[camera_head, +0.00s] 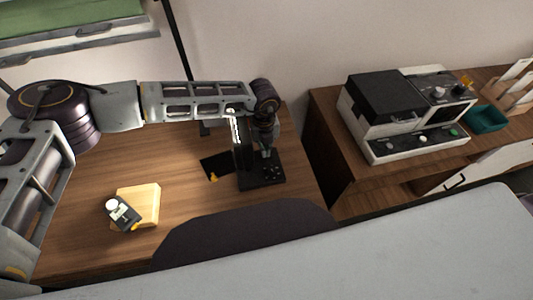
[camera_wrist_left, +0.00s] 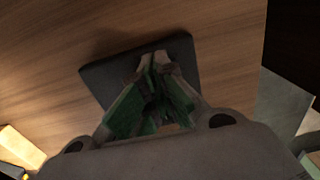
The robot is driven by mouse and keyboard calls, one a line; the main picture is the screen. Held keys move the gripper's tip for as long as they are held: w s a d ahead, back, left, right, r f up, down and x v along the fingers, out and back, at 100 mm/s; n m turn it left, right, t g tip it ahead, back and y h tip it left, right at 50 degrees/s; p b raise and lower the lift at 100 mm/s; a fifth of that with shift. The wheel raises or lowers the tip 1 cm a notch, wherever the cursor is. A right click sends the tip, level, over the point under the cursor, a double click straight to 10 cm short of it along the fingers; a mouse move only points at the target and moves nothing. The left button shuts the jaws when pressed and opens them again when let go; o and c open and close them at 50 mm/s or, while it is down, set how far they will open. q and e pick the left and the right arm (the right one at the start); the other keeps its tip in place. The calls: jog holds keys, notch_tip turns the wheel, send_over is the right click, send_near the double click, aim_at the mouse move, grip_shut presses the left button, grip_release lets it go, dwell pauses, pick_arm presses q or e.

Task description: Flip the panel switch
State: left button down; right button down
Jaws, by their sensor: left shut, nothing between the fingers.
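A black device (camera_head: 262,182) with an upright part and small light buttons on its base stands near the right edge of the wooden table. I cannot tell which control is the panel switch. My left gripper (camera_head: 266,150) points down over this device, partly in front of it. In the left wrist view, its green-lined fingers (camera_wrist_left: 150,62) meet at the tips, shut and empty. Behind them lies a dark flat plate (camera_wrist_left: 98,76) on the wood. Whether the fingertips touch anything cannot be told. My right gripper is not in view.
A pale wooden block (camera_head: 150,203) with a small grey-and-black device (camera_head: 123,214) lies on the table's left. A flat black square (camera_head: 210,161) lies left of the black device. A white-and-black machine (camera_head: 410,112) and a teal tray (camera_head: 487,118) stand on the right cabinet.

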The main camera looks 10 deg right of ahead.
pick_arm(q)
jog(key=shift+s+a+f+b, duration=0.1)
jog(key=shift+s+f+b, duration=0.2)
jog(key=shift+f, duration=0.35)
jog(key=shift+s+a+f+b, duration=0.15)
jog(key=shift+s+f+b, duration=0.15)
jog(key=shift+f, duration=0.35)
jog(key=shift+s+a+f+b, duration=0.1)
jog(key=shift+s+f+b, duration=0.2)
jog(key=shift+f, duration=0.35)
dwell(0.5)
jog(key=shift+w+r, duration=0.15)
jog(key=shift+r, duration=0.05)
jog(key=shift+w+d+r+p, duration=0.15)
jog(key=shift+r+p, duration=0.25)
jog(key=shift+r, duration=0.3)
jog(key=shift+w+a+r+p, duration=0.15)
jog(key=shift+r+p, duration=0.25)
jog(key=shift+r, duration=0.3)
jog(key=shift+w+r+p, duration=0.2)
jog(key=shift+r+p, duration=0.2)
jog(key=shift+r, duration=0.55)
jog(key=shift+d+r+p, duration=0.1)
jog(key=shift+r+p, duration=0.25)
jog(key=shift+r, duration=0.75)
